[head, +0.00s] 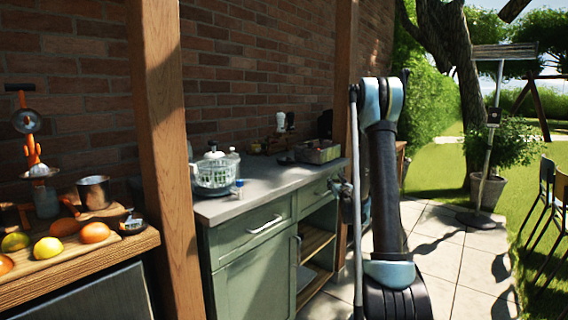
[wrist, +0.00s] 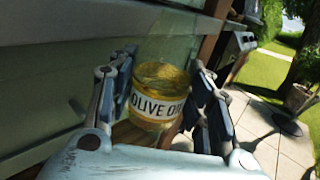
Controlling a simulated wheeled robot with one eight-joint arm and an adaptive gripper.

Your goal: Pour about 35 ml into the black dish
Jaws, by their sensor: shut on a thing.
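My gripper (wrist: 163,68) is shut on a clear glass bottle (wrist: 158,88) with a white "OLIVE OIL" label and yellow oil in it. The bottle sits between the two fingers in the wrist view, its upper part pale and blurred against the cabinet. In the head view my arm hides most of the gripper and bottle, beside the green cabinet's right end. I cannot clearly make out the black dish; a small dark item (head: 132,225) lies on the left wooden counter, and another dark, flat item (head: 287,159) lies on the grey worktop.
The grey worktop (head: 258,183) of the green cabinet holds a salad spinner (head: 213,174), a small jar (head: 238,188) and a box (head: 317,152) at the back. A wooden post (head: 158,130) stands at its left. Fruit and a pot (head: 94,192) are on the left counter. Paving lies right.

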